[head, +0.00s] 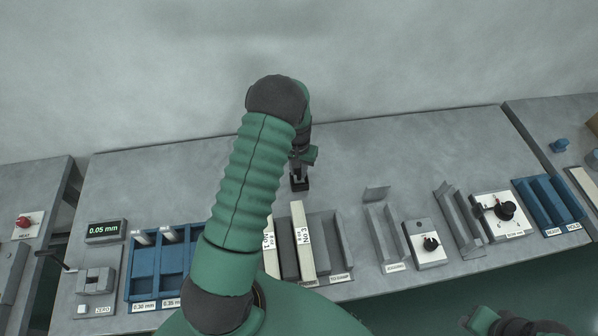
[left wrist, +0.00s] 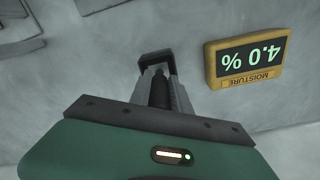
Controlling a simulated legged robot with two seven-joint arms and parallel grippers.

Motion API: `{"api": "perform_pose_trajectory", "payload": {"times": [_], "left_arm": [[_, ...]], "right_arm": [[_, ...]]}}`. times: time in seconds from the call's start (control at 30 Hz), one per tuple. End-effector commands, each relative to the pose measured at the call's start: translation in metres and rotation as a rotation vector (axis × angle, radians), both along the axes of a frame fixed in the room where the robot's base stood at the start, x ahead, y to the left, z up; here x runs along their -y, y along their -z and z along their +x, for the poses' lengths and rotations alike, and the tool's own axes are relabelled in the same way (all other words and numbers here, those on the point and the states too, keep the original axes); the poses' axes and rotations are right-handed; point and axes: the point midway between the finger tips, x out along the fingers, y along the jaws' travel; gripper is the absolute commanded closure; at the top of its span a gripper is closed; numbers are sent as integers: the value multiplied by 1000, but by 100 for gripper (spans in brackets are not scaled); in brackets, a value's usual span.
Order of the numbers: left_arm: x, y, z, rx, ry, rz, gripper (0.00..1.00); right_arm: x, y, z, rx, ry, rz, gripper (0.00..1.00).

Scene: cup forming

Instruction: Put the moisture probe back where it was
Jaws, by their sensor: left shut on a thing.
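My left gripper (head: 300,166) reaches down to the back middle of the bench, below my bent arm. In the left wrist view my left gripper (left wrist: 160,92) is shut on a dark, slim piece, the moisture probe (left wrist: 160,93), held between its fingers. A dark bracket-like shape (left wrist: 155,59) lies right at the fingertips; I cannot tell whether the probe touches it or sits in it. A yellow moisture display (left wrist: 247,62) reads 4.0 %, upside down in this view, beside the fingers. My right gripper (head: 512,325) shows only partly at the lower right edge.
A blue tray (head: 146,262) with pale rolls stands left, next to a 0.05 mm gauge (head: 105,231). Pale upright blocks (head: 303,240), metal channels (head: 385,235) and dial boxes (head: 426,243) line the front. The back of the bench is mostly clear.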

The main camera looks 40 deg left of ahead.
Motion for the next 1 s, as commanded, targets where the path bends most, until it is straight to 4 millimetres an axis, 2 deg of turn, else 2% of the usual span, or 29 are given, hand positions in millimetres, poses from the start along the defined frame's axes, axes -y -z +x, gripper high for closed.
{"api": "perform_pose_trajectory", "payload": {"times": [0.1, 0.4, 0.43, 0.6, 0.87, 1.0], "left_arm": [[0, 13, 0, 2, 0, 1, 100], [1, 17, 1, 2, 1, 1, 100], [1, 18, 0, 2, 1, 1, 76], [0, 17, 0, 1, 1, 0, 55], [0, 16, 0, 1, 1, 0, 55], [0, 5, 1, 4, 1, 2, 55]], "right_arm": [[0, -4, 0, 0, 0, 0, 64], [0, 0, 0, 0, 0, 0, 64], [0, 0, 0, 0, 0, 0, 64], [0, -1, 0, 0, 0, 0, 64], [0, -2, 0, 0, 0, 0, 64], [0, 0, 0, 0, 0, 0, 64]]}}
